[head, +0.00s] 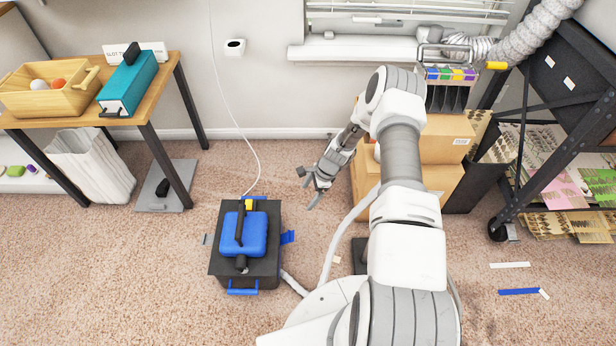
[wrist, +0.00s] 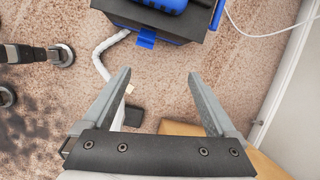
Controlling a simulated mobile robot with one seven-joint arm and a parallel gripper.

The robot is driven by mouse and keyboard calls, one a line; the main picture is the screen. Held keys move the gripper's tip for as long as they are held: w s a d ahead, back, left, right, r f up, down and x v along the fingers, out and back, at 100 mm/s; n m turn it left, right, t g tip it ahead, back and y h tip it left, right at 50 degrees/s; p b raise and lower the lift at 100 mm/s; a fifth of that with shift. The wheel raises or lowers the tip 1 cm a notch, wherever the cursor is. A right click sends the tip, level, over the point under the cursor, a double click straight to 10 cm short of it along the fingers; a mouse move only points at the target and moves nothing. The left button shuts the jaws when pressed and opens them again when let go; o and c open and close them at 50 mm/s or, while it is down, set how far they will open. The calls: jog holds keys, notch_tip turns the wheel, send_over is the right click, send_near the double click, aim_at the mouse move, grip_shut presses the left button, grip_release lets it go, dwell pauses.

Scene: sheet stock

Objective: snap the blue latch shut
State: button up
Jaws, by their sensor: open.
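A black box-shaped machine (head: 264,268) with a blue top unit (head: 257,232) stands on the carpet. A blue tab, which looks like the latch (head: 288,237), sticks outward from its right side. In the wrist view the blue latch (wrist: 146,38) is at the top, beyond my fingertips, on the side of the dark box (wrist: 180,22). My gripper (head: 309,188) is above and behind the box's right side, apart from the latch. Its fingers (wrist: 159,74) are spread wide with nothing between them.
A blue handle (head: 243,291) is on the box's front. A white hose (head: 294,283) leaves its front right corner. Cardboard boxes (head: 437,185) stand right of my gripper. A wooden table (head: 162,90) is at the left. Carpet between box and cardboard is mostly clear.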

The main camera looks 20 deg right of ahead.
notch_tip(320, 180, up, 6)
jog(key=w+n, duration=0.1)
jog(key=shift+w+r+n+p, duration=0.15)
jog(key=shift+n+p, duration=0.15)
jog(key=shift+p, duration=0.15)
